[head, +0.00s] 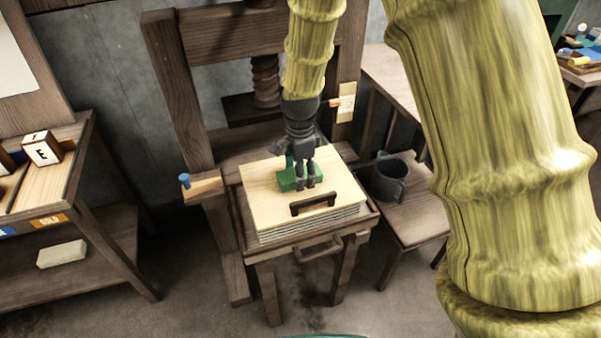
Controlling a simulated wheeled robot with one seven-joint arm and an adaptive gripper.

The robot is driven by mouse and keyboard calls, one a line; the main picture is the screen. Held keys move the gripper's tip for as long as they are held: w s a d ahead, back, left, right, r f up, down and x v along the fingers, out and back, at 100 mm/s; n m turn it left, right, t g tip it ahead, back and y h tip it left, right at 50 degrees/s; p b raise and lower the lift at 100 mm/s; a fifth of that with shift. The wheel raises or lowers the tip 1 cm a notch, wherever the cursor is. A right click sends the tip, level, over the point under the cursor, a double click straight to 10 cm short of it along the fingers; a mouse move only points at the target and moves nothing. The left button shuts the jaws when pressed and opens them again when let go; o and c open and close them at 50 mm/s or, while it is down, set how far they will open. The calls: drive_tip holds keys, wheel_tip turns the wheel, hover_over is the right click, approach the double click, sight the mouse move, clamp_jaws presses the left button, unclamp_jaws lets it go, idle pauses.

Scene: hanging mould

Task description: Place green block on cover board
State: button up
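The green block (288,181) is at the middle of the pale wooden cover board (262,208). It looks to be on or just above the board; I cannot tell whether it touches. The board lies on a stack of sheets in a wooden press and has a dark handle (313,204) near its front edge. My gripper (306,184) points down at the block, its dark fingers in front of the block's right part. The fingers hide part of the block, so I cannot tell whether they grip it.
The press's wooden frame (180,95) and dark screw (265,80) stand behind the board. A shelf with lettered blocks (43,149) is at the left.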

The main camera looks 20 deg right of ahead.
wheel_tip(320, 180, up, 12)
idle(0.6)
drive_tip(key=shift+f, duration=0.1)
idle(1.0)
